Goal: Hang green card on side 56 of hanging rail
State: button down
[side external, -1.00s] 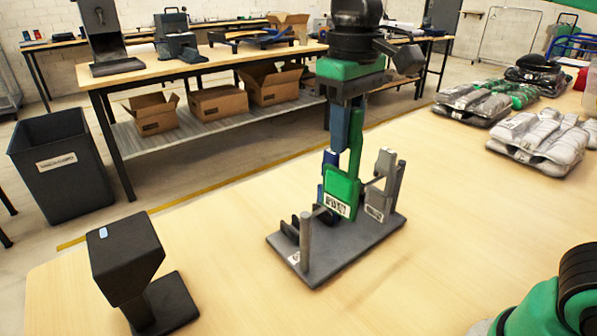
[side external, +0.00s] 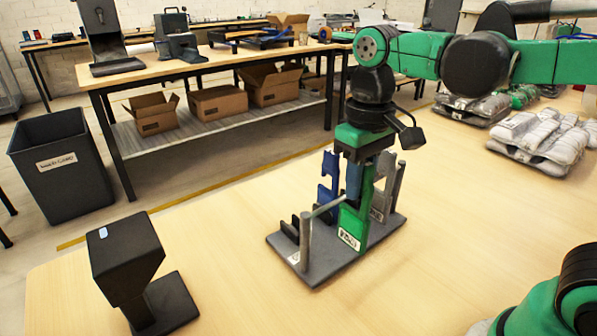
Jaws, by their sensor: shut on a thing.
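The green card (side external: 353,226) hangs upright from my gripper (side external: 358,190), with its white label near the bottom. My gripper points down and is shut on its upper part. The hanging rail (side external: 326,207) is a thin bar between posts on a dark grey base (side external: 322,262). The card is at the near side of the rail, towards its right end, and its lower end is close to the base. Whether it touches the rail or base I cannot tell. No number 56 is readable; a small white label (side external: 294,258) sits at the base's front left.
A blue card (side external: 327,180) and a grey card (side external: 380,203) stand at the rack beside the green one. A black scanner-like stand (side external: 125,262) is at the front left of the table. Bagged garments (side external: 545,135) lie at the back right. The table around the rack is mostly clear.

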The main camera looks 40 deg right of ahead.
aim_at(335, 201)
jog(key=shift+f, duration=0.9)
jog(key=shift+w+f, duration=0.3)
jog(key=shift+w, duration=1.75)
jog(key=shift+f, duration=0.6)
jog(key=c, duration=0.7)
grip_release()
jog(key=shift+o, duration=0.2)
